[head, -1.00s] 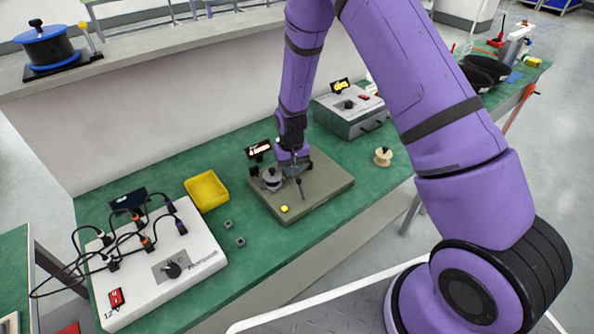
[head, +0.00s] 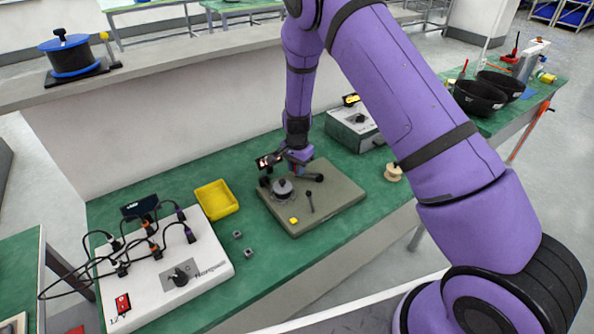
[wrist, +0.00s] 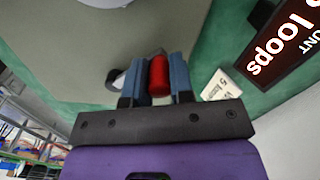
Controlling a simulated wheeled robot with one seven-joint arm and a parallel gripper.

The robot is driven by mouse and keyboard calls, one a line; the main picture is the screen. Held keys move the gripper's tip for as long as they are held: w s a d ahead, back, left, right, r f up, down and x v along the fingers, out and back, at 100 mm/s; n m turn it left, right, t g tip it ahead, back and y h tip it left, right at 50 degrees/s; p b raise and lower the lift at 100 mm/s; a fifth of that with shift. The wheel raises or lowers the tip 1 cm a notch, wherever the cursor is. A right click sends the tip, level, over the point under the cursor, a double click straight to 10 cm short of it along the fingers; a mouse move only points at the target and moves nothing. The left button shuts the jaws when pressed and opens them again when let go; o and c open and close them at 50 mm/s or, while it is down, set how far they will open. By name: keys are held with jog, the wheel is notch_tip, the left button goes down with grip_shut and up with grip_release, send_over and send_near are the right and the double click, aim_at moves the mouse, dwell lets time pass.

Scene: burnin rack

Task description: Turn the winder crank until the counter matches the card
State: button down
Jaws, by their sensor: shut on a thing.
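My gripper (wrist: 159,75) is shut on the red crank handle (wrist: 159,76), which sits between its two blue fingers in the wrist view. In the head view my gripper (head: 296,172) is at the back of the winder, beside its grey round hub (head: 283,188). The winder stands on an olive base plate (head: 335,204). The counter (head: 268,161) stands just left of my gripper.
A yellow tray (head: 216,199) and a white cabled box (head: 167,280) stand left. A grey box (head: 354,128) and a wooden spool (head: 393,173) are right.

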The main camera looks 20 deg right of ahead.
jog(key=shift+w+d+m, duration=0.2)
jog(key=shift+w+m, duration=0.25)
jog(key=shift+m, duration=0.35)
jog(key=c, duration=1.3)
grip_release()
jog(key=shift+o, duration=0.2)
notch_tip(320, 180, up, 11)
jog(key=shift+f, duration=0.1)
